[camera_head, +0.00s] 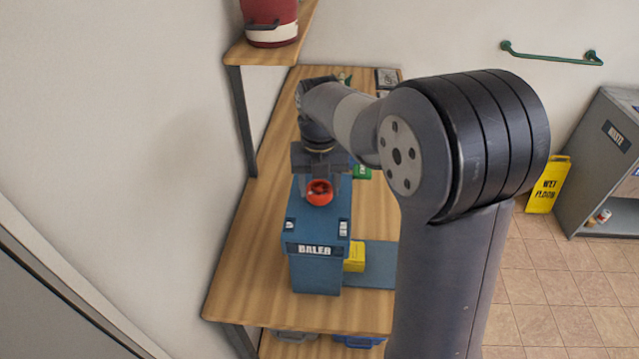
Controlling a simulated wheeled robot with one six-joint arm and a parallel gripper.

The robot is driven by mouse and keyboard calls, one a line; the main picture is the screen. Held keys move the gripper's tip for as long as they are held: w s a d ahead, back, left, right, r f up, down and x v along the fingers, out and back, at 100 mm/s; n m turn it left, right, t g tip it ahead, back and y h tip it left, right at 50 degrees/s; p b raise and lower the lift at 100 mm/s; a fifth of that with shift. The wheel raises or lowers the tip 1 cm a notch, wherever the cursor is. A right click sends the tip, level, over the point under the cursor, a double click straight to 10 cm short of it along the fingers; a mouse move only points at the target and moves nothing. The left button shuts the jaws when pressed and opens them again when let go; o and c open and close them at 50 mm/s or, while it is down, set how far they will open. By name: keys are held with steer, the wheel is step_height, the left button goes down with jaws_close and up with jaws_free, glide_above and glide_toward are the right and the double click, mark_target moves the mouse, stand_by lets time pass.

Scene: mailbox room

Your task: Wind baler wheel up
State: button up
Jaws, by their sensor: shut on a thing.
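The baler (317,268) is a blue box with a "BALER" label on its front, standing on the wooden table. A red wheel (319,198) lies on its top, toward the back. My gripper (320,180) points down over the wheel from behind, with its fingers at the wheel's rim, and is shut on it. The fingertips are partly hidden by the gripper body and the wheel.
The wooden table (262,262) has bare room left of the baler. A yellow block (355,257) and a blue-grey plate (377,266) lie to its right. A shelf (268,50) bears a red pot (270,22). A yellow wet-floor sign (548,184) stands right.

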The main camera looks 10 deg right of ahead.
mark_target(319, 187)
stand_by(0.4)
steer(key=o, duration=1)
step_height(319, 187, up, 11)
steer(key=shift+f+b, duration=0.1)
steer(key=shift+b, duration=0.55)
step_height(319, 187, down, 11)
steer(key=shift+r+p, duration=0.1)
steer(key=shift+p, duration=0.6)
